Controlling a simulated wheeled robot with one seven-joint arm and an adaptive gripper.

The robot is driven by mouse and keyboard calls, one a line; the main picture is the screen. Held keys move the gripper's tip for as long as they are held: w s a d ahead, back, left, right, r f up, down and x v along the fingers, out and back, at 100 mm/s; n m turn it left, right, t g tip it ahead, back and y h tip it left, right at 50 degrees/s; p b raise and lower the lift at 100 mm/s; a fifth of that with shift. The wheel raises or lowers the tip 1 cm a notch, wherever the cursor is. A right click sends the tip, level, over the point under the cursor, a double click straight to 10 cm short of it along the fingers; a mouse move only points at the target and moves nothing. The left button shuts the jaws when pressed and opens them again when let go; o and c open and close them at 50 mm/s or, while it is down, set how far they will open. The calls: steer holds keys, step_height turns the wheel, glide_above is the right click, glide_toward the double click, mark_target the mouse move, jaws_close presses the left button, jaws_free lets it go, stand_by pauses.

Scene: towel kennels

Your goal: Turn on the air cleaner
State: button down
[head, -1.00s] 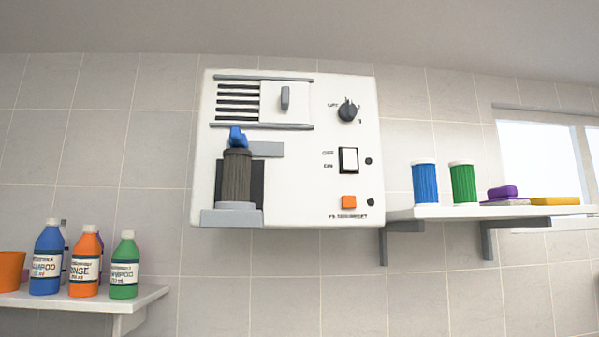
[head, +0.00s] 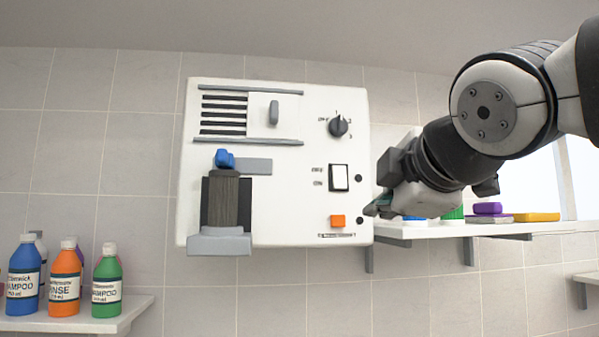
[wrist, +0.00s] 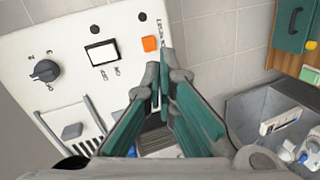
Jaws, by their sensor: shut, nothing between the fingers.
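The air cleaner (head: 290,120) is a white box on the tiled wall. It has a black dial (head: 338,126), a white rocker switch (head: 339,178) in a black frame, and an orange button (head: 337,221). Two small round lamps beside the switch and button look dark. A dark filter cartridge (head: 230,203) with a blue top (head: 224,159) stands in a grey holder at lower left. My gripper (head: 372,208) is shut and empty, near the box's lower right edge. In the wrist view its fingertips (wrist: 160,85) appear below the orange button (wrist: 150,43); contact cannot be told.
A wall shelf (head: 450,229) at right holds a purple block (head: 487,208) and a yellow block (head: 536,217); my arm partly hides other items there. A lower left shelf (head: 120,308) carries several bottles. A grey bin (wrist: 270,110) shows in the wrist view.

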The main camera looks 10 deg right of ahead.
mark_target(341, 188)
step_height(341, 188, up, 7)
steer(key=n+t, duration=0.1)
steer(key=n, duration=0.1)
steer(key=shift+w+a+f+t+p, duration=0.2)
steer(key=shift+w+a+t+p, duration=0.15)
steer(key=shift+w, duration=0.1)
steer(key=shift+w, duration=0.1)
steer(key=w, duration=0.4)
steer(key=w+f+p, duration=0.1)
steer(key=w, duration=0.4)
steer(key=w+f+p, duration=0.1)
steer(key=w, duration=0.3)
steer(key=shift+w, duration=0.3)
